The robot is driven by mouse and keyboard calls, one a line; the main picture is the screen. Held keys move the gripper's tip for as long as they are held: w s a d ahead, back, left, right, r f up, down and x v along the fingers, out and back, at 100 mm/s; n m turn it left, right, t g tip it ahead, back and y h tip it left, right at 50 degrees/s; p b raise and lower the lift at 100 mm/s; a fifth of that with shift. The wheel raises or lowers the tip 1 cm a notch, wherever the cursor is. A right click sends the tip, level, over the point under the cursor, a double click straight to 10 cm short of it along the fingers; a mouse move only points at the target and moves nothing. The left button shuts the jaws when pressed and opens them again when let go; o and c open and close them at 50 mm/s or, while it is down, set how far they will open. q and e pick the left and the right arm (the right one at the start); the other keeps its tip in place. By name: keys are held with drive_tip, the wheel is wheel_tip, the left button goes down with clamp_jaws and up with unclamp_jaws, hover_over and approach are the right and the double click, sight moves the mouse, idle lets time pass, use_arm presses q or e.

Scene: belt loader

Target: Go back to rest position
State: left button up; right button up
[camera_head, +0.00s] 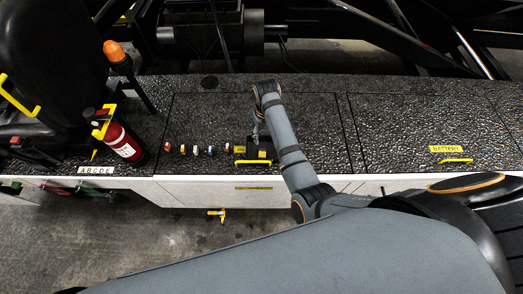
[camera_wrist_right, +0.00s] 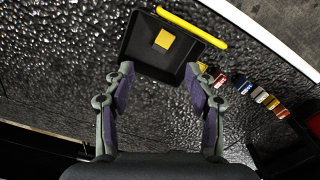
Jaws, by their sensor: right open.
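My right gripper (camera_head: 257,132) hangs over the black textured deck of the loader, near its front edge. In the right wrist view the right gripper (camera_wrist_right: 160,70) is open, with its two fingers apart and nothing between them. Beyond the fingertips is a black square recess or tray (camera_wrist_right: 145,38) with a yellow square piece (camera_wrist_right: 164,40) in it. I cannot tell whether the fingertips touch the tray's near edge. My left gripper is in neither view.
A yellow handle (camera_head: 254,162) lies at the deck's front edge. Several small coloured blocks (camera_head: 197,151) stand left of my gripper. A red extinguisher (camera_head: 124,143) and an orange beacon (camera_head: 114,51) are further left. The BATTERY panel's handle (camera_head: 455,161) is at right, with bare deck around it.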

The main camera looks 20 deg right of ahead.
idle(0.6)
drive_tip(key=s+d+r+m+t, duration=0.1)
drive_tip(key=s+d+r+t, duration=0.1)
drive_tip(key=s+d, duration=0.9)
drive_tip(key=s+a+r+t, duration=0.2)
drive_tip(key=s+r, duration=0.3)
drive_tip(key=s, duration=0.3)
drive_tip(key=s+d+f+g+h+b, duration=0.1)
drive_tip(key=d+f+b, duration=0.15)
drive_tip(key=f, duration=1.35)
drive_tip(key=s+d+f+g+b, duration=0.1)
drive_tip(key=s+f+b, duration=0.15)
drive_tip(key=f, duration=1.35)
drive_tip(key=s+f+b, duration=0.5)
drive_tip(key=s+f, duration=1.2)
drive_tip(key=f, duration=0.3)
drive_tip(key=shift+s+d+f+g, duration=0.25)
drive_tip(key=shift+d+f+g, duration=0.05)
drive_tip(key=shift+g, duration=0.1)
